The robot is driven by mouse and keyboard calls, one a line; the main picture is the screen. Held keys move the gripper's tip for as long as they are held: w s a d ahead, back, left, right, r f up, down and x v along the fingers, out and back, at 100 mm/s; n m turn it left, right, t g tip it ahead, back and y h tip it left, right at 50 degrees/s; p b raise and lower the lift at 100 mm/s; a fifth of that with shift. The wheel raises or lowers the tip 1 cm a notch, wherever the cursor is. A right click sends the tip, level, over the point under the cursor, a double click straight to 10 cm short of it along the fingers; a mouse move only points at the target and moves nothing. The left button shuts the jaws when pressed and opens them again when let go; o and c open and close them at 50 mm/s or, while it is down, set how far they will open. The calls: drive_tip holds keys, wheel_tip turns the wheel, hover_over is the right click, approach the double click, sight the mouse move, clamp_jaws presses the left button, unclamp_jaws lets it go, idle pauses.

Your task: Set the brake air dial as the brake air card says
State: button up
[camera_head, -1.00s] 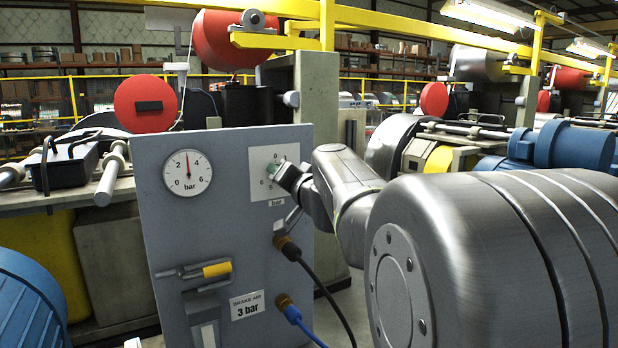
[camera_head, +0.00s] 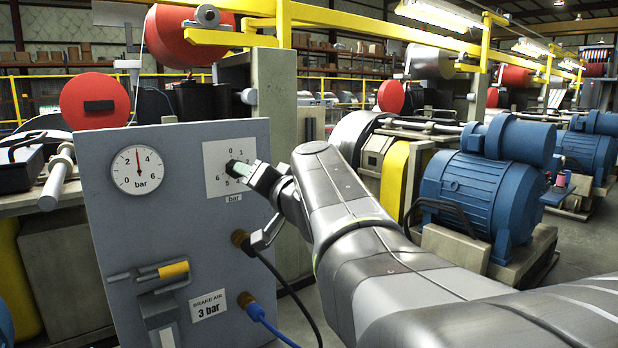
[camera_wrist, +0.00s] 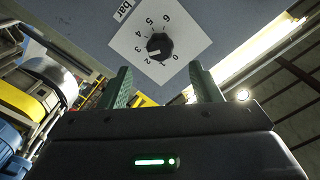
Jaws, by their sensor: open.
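The brake air dial is a black knob (camera_wrist: 159,46) on a white plate (camera_wrist: 180,35) numbered 0 to 6. Its white mark points to about between 2 and 3 in the wrist view. In the head view the knob (camera_head: 233,167) is partly hidden by my gripper. The brake air card (camera_head: 209,306) reads "3 bar". My gripper (camera_wrist: 159,70) is open with green finger pads and empty. The knob lies ahead of the gap between the fingertips, apart from them.
The round gauge (camera_head: 137,170) has its needle near straight up, about 3 bar.

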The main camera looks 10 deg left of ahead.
drive_tip(key=shift+b+v, duration=0.35)
drive_tip(key=shift+v, duration=2.45)
drive_tip(key=p+x, duration=0.2)
drive_tip(key=x, duration=1.2)
drive_tip(key=shift+s+d, duration=0.1)
drive_tip(key=n+p, duration=0.4)
drive_tip(key=n, duration=0.2)
drive_tip(key=shift+r+p, duration=0.15)
drive_tip(key=shift+p, duration=0.2)
drive_tip(key=n+p, duration=0.2)
drive_tip(key=p, duration=0.2)
drive_tip(key=shift+b+v, duration=0.7)
drive_tip(key=shift+v, duration=1.4)
